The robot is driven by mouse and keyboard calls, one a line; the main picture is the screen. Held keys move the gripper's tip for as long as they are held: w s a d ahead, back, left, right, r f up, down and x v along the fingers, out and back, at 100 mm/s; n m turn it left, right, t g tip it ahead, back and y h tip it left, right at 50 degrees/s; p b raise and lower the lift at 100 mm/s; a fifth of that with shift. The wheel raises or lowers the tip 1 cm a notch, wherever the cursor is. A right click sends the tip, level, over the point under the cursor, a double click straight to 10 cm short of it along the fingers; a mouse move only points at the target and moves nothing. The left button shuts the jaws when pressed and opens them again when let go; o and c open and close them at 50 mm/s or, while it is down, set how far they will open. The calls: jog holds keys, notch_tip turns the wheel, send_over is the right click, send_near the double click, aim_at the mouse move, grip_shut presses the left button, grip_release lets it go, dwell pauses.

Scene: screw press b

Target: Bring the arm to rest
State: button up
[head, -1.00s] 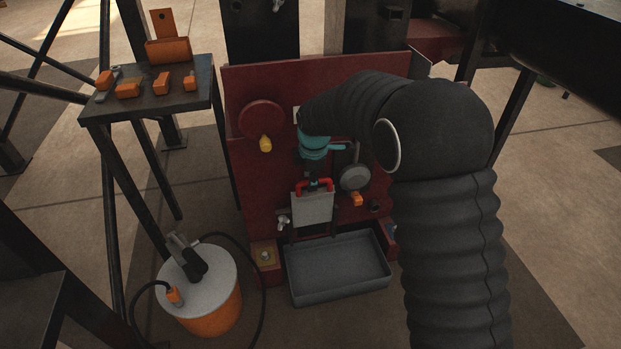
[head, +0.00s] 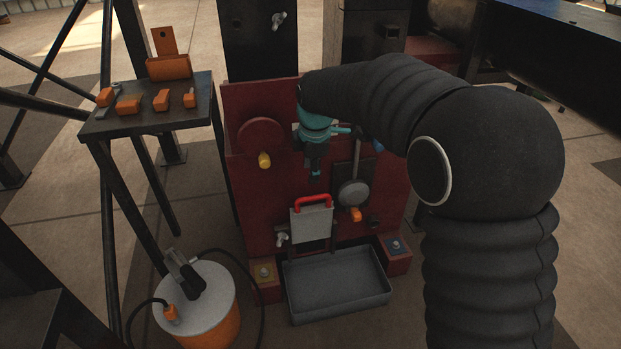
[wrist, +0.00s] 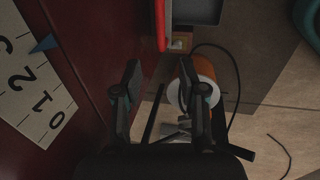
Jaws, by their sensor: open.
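My gripper (head: 315,168) hangs in front of the red press panel (head: 240,205), above the red handle (head: 313,199) of the light grey plate (head: 311,224). It is apart from the handle. In the wrist view my gripper (wrist: 158,80) shows two dark fingers spread apart with nothing between them. My dark, ribbed-sleeved arm is bent over from the right and hides part of the panel.
A grey tray (head: 337,310) sits below the plate. A round grey pan-like part (head: 353,194) and a yellow knob (head: 264,160) are on the panel. An orange drum (head: 220,325) stands at left. A dark table (head: 140,127) holds orange parts. A numbered scale (wrist: 32,85) is close beside my gripper.

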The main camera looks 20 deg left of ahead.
jog(key=shift+r, duration=0.45)
jog(key=s+d+f+m, duration=0.3)
jog(key=s+d+m, duration=0.2)
jog(key=m, duration=0.4)
jog(key=s+d+r+m+t+p, duration=0.1)
jog(key=s+d+r+m, duration=0.3)
jog(key=s+d, duration=0.3)
jog(key=s+d+r+m+t+p, duration=0.1)
jog(key=s+d+r+m, duration=0.4)
jog(key=d, duration=0.8)
jog(key=s+d+r+m+t+h+p, duration=0.1)
jog(key=s+d+r+m, duration=0.3)
jog(key=s+d, duration=0.6)
jog(key=shift+d+r+m+t+p, duration=0.25)
jog(key=shift+d+m+p, duration=0.3)
jog(key=shift+m, duration=0.65)
